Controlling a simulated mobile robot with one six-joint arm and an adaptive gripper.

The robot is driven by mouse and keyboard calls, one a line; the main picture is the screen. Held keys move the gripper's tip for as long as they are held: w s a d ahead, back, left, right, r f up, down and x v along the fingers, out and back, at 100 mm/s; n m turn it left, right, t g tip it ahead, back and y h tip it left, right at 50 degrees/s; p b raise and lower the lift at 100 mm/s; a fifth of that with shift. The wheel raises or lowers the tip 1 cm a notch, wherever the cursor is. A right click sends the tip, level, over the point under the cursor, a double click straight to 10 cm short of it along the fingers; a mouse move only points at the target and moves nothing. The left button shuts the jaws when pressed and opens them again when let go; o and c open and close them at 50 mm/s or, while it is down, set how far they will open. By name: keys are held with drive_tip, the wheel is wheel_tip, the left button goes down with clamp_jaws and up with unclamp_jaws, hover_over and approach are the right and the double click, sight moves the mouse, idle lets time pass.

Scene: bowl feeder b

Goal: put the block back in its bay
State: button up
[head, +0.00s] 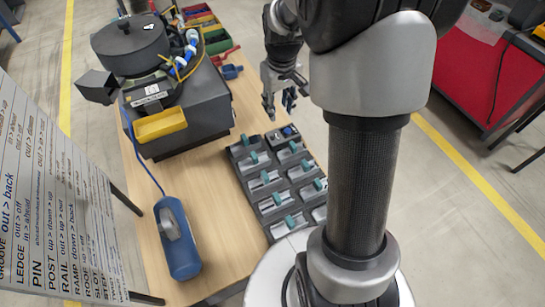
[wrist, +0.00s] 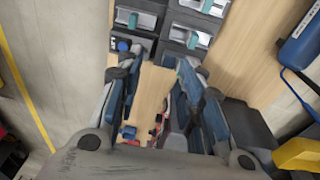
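The bay tray (head: 236,152) is a dark grey rack with two rows of bays on the wooden table. Most visible bays hold a pale piece with a teal upright tab. The far right bay holds a round blue piece (head: 288,132), also seen in the wrist view (wrist: 122,45). Which piece is the task's block, I cannot tell. My gripper (head: 279,106) is above the table just beyond the tray's far end. In the wrist view its two fingers (wrist: 158,72) are apart, with only bare wood seen between their tips. My arm hides the tray's near right part.
The bowl feeder (head: 132,45) with a yellow chute (head: 160,124) stands left of the tray. Coloured bins (head: 215,38) and small scoops (head: 230,70) are at the far end. A lettered board stands left.

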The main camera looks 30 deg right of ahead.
drive_tip(key=s+a+r+t, duration=0.2)
drive_tip(key=s+a+r, duration=0.8)
drive_tip(key=s+r, duration=0.15)
drive_tip(key=s+a+r+t, duration=0.1)
drive_tip(key=s+a, duration=0.4)
drive_tip(key=s, duration=0.6)
drive_tip(key=shift+r, duration=0.15)
drive_tip(key=shift+a, duration=0.1)
